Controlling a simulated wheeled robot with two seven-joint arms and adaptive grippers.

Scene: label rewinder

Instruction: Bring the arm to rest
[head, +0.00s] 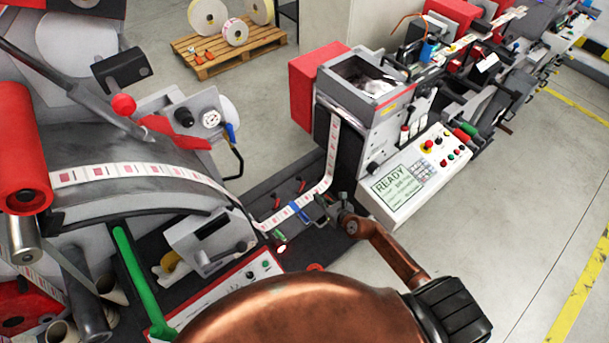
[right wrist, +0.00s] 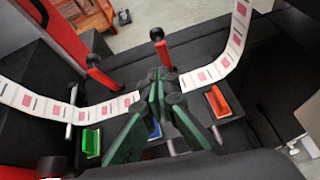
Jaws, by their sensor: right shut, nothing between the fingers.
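My right gripper (head: 330,207) is at the low dark table between the rewinder on the left and the machine with the READY screen (head: 396,187). In the right wrist view its dark green fingers (right wrist: 158,82) are shut together, with nothing seen between them. They are over the label web (right wrist: 205,80), partly hiding it and a blue block (right wrist: 154,130). I cannot tell whether the fingertips touch anything. My copper-coloured right arm reaches in from the bottom of the head view. My left gripper is not in view.
A green block (right wrist: 91,143) and an orange block (right wrist: 217,102) flank the fingers. Two red-handled levers (right wrist: 104,75) (right wrist: 163,50) stand close behind. The rewinder's large curved body (head: 120,150) fills the left. Open floor (head: 515,200) lies to the right.

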